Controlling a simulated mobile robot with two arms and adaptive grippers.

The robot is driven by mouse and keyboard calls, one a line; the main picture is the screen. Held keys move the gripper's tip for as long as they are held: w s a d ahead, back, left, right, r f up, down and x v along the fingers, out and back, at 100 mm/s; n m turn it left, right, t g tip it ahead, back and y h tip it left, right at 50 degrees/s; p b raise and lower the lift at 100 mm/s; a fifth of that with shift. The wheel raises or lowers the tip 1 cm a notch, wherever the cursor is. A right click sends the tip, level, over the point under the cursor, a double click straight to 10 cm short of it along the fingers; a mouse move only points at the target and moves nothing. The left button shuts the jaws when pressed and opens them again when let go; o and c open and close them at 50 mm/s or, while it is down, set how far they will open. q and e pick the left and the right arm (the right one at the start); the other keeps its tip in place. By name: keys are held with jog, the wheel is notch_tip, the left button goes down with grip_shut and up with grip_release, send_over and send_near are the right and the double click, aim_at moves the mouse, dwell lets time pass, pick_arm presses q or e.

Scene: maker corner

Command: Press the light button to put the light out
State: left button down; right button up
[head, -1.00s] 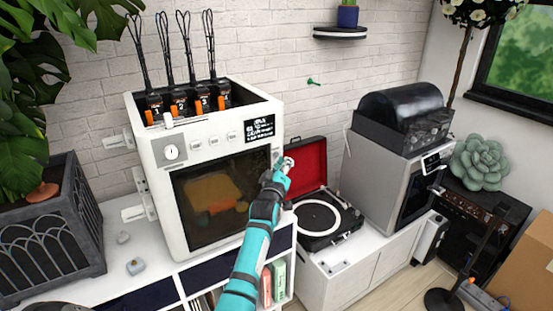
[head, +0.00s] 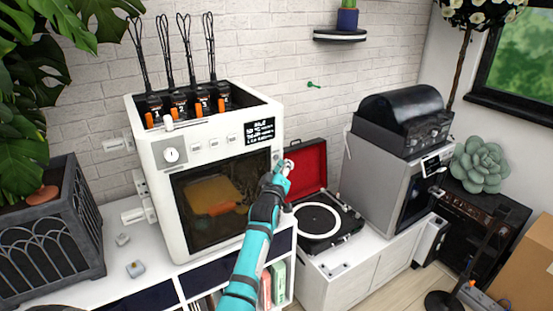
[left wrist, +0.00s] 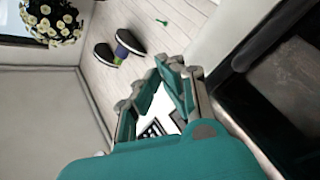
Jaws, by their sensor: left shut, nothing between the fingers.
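A white box-shaped machine (head: 160,225) stands on the white cabinet, with a dark front window (head: 215,205). Its top front strip holds a dial (head: 171,155), several small light buttons (head: 213,143) and a black display (head: 259,131) with white text. I cannot read which button is the light button. Yellow and orange shapes show dimly through the window. My left gripper (head: 287,167) is shut and empty, just in front of the machine's right edge, below the display. In the left wrist view the gripper (left wrist: 178,68) points past the machine's white edge. My right gripper is not in view.
A record player (head: 318,222) with an open red lid (head: 305,165) stands right of the machine, close to my left gripper. A grey appliance (head: 375,185) stands beyond it. A planter (head: 60,235) is at the left. Small grey objects (head: 135,269) lie on the cabinet.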

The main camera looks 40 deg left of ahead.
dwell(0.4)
pick_arm(q)
jog(key=shift+w+a, duration=0.2)
jog(key=shift+a, duration=0.2)
jog(key=shift+w+a+b, duration=0.1)
jog(key=shift+a+b, duration=0.2)
jog(key=shift+a, duration=0.05)
dwell(0.7)
jog(key=shift+d+r, duration=0.1)
jog(key=shift+d, duration=0.05)
jog(key=shift+s+d+p, duration=0.35)
jog(key=shift+d+p, duration=0.25)
jog(key=d+p, duration=0.1)
jog(key=s+d+p, duration=0.1)
jog(key=d, duration=0.1)
jog(key=d+p, duration=0.1)
jog(key=shift+s+d, duration=0.3)
jog(key=shift+s, duration=0.1)
